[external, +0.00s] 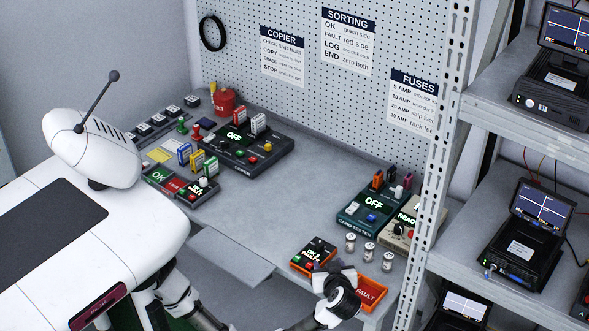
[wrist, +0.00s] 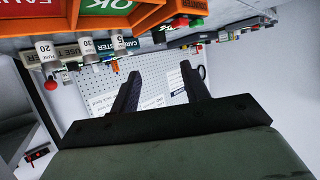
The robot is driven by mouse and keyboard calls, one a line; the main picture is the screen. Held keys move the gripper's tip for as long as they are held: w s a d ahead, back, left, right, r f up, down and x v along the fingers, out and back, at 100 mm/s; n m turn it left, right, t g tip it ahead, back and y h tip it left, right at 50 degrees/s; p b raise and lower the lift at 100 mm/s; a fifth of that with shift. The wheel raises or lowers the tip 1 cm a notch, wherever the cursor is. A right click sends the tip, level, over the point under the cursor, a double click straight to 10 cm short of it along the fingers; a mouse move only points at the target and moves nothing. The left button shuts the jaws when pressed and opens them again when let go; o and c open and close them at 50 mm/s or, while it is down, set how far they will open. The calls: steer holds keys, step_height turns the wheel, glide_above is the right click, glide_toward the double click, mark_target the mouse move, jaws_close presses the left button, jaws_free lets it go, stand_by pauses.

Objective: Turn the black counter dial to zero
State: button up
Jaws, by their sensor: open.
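A small orange and black box (external: 314,254) with a lit display and coloured buttons sits at the front right of the bench. It may be the counter; its black dial is too small to make out. In the wrist view, which looks upside down, an orange box (wrist: 184,6) with red and green buttons shows at the top edge; no dial is clear on it. My gripper (external: 343,292) is at the bench's front edge, just right of and nearer than the small box. In the wrist view my gripper (wrist: 163,83) has its two black fingers apart, with nothing between them.
An orange FAULT tray (external: 371,293) stands close right of my gripper. Several small vials (external: 369,252) stand behind it. The card tester (external: 370,211) and a READY device (external: 402,235) are farther back. The copier (external: 242,150) is at the back left. The bench middle (external: 300,195) is clear.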

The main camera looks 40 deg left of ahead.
mark_target(320, 245)
steer(key=p+x, duration=0.4)
steer(key=x, duration=0.9)
steer(key=shift+w+a+f, duration=0.1)
steer(key=shift+w+a, duration=0.1)
steer(key=shift+a, duration=0.05)
steer(key=c, duration=1)
